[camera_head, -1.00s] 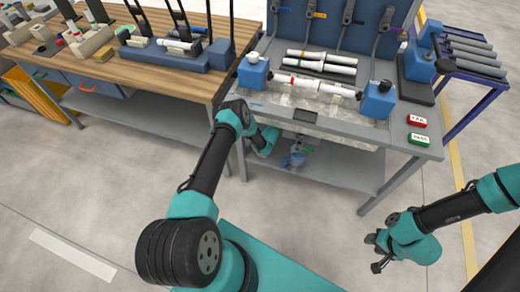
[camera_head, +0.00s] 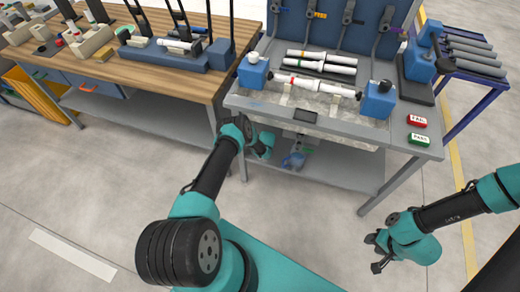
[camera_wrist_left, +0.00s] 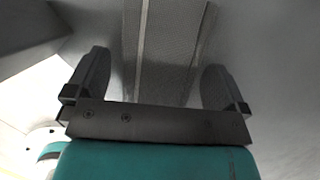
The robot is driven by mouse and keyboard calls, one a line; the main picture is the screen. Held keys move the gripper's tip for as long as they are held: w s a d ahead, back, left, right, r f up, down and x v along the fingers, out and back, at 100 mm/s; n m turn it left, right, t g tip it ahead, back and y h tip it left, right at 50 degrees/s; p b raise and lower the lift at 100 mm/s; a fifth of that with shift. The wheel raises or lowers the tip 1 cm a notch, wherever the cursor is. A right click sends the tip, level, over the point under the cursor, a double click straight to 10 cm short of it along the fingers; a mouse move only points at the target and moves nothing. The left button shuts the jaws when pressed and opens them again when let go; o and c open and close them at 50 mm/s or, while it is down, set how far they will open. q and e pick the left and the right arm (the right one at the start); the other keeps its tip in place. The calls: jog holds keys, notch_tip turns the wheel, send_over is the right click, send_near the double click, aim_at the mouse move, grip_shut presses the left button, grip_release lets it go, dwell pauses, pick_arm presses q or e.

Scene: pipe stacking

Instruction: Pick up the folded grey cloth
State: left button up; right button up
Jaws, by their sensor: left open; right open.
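I cannot make out a folded grey cloth for certain in either view. My left gripper (camera_wrist_left: 155,82) is open in the left wrist view, its two dark fingers wide apart. A grey, finely textured surface (camera_wrist_left: 170,45) with long straight edges lies beyond the fingers; I cannot tell whether it is cloth or part of the bench. In the head view my left arm reaches to the front of the grey workbench (camera_head: 250,104), near its lower shelf, and its fingertips are hidden. My right gripper (camera_head: 374,251) is open and empty over the floor at the lower right.
White pipes (camera_head: 322,54) and two blue clamp blocks (camera_head: 379,100) are on the workbench. A red button box (camera_head: 417,121) and a green one (camera_head: 418,139) sit at its right. A wooden bench (camera_head: 100,72) stands left.

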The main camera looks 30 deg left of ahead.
dwell(0.3)
pick_arm(q)
jog(key=c, duration=1)
jog(key=shift+r, duration=0.1)
jog(key=shift+r, duration=0.8)
jog(key=shift+v, duration=0.95)
jog(key=s+d, duration=0.2)
jog(key=s, duration=0.2)
jog(key=s+d+r, duration=0.1)
jog(key=s+d, duration=0.2)
jog(key=s, duration=0.2)
jog(key=s+d, duration=0.2)
jog(key=s, duration=0.2)
jog(key=shift+s+d+r, duration=0.15)
jog(key=shift+d+r, duration=0.05)
jog(key=shift+d, duration=0.15)
